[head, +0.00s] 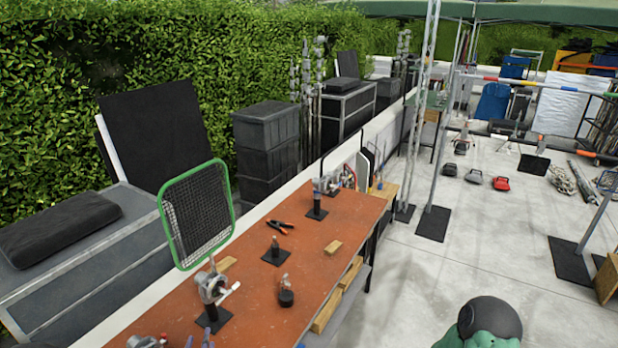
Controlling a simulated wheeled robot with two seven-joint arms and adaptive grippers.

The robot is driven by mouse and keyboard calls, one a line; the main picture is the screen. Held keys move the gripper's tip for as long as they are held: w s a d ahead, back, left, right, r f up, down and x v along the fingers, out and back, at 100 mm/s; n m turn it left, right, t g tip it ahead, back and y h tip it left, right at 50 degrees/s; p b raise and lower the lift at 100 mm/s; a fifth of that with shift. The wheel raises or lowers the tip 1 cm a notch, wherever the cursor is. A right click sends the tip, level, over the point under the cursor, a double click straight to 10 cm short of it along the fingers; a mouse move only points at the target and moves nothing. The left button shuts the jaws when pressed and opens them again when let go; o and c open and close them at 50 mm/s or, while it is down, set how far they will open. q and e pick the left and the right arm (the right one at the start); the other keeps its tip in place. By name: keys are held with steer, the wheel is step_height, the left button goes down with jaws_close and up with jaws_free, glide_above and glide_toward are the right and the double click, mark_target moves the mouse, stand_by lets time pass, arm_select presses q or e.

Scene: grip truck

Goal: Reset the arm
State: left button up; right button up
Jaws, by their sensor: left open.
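My right gripper is not in view.
A green-framed mesh panel (196,215) stands on a silver clamp (212,287) at the bench's near end. Pale floor (440,275) lies open to the right.

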arm_select(q)
steer(key=s+d+f+g+h, duration=0.1)
steer(key=s+d+f+g, duration=0.15)
steer(key=f, duration=0.35)
steer(key=s+d+f+g+h, duration=0.1)
steer(key=d+f+g, duration=0.2)
steer(key=f, duration=0.3)
steer(key=s+d+f+g+h, duration=0.1)
steer(key=s+d+f+g, duration=0.15)
steer(key=f, duration=0.35)
steer(key=s+d+f+n+g+h, duration=0.1)
steer(key=s+d+f+g, duration=0.35)
steer(key=s, duration=0.35)
steer(key=s+d+f+n+g+h, duration=0.1)
steer(key=s+d+f+g+h, duration=0.15)
steer(key=s+f+g, duration=0.35)
step_height(320, 180, down, 15)
steer(key=d+m+t+b, duration=0.1)
steer(key=d+b, duration=0.1)
steer(key=b, duration=1.6)
steer(key=shift+d+t+y, duration=0.2)
steer(key=shift+t+y, duration=0.15)
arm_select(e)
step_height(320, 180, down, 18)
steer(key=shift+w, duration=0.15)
arm_select(q)
steer(key=shift+f, duration=0.1)
